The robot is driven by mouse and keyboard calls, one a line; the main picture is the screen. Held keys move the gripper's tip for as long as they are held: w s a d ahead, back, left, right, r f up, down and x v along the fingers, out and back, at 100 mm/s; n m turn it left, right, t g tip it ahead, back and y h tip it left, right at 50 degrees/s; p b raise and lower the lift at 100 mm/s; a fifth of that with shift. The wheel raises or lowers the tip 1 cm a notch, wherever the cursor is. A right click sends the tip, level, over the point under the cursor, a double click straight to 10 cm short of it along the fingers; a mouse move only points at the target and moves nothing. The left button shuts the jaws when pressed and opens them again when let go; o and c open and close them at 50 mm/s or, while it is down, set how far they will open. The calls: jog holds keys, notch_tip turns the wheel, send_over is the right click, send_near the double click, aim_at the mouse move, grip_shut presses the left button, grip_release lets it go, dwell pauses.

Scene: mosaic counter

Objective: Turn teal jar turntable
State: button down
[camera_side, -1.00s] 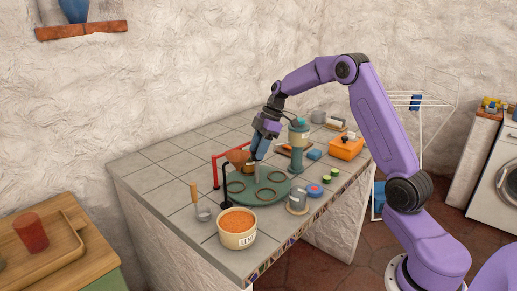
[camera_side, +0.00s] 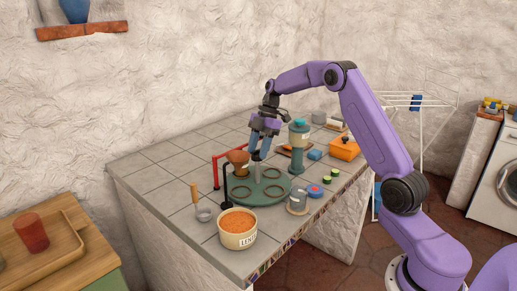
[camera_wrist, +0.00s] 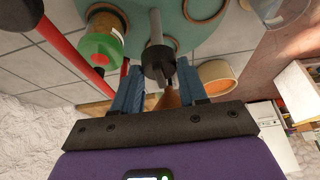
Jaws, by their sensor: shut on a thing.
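The teal turntable (camera_side: 262,200) is a round disc with several ring-shaped seats, on the tiled counter. A grey post with a dark knob (camera_wrist: 158,62) rises from it. My gripper (camera_side: 257,157) is above the disc, its blue fingers (camera_wrist: 158,88) on either side of the knob and shut on it.
A red frame (camera_side: 215,172) and a black stand (camera_side: 225,185) are close behind and left of the turntable. The left counter tiles are clear.

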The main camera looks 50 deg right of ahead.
dwell(0.4)
jog(key=c, duration=0.9)
grip_release()
jog(key=shift+c, duration=0.2)
jog(key=v, duration=1.2)
jog(key=shift+w, duration=0.1)
jog(key=shift+a, duration=0.1)
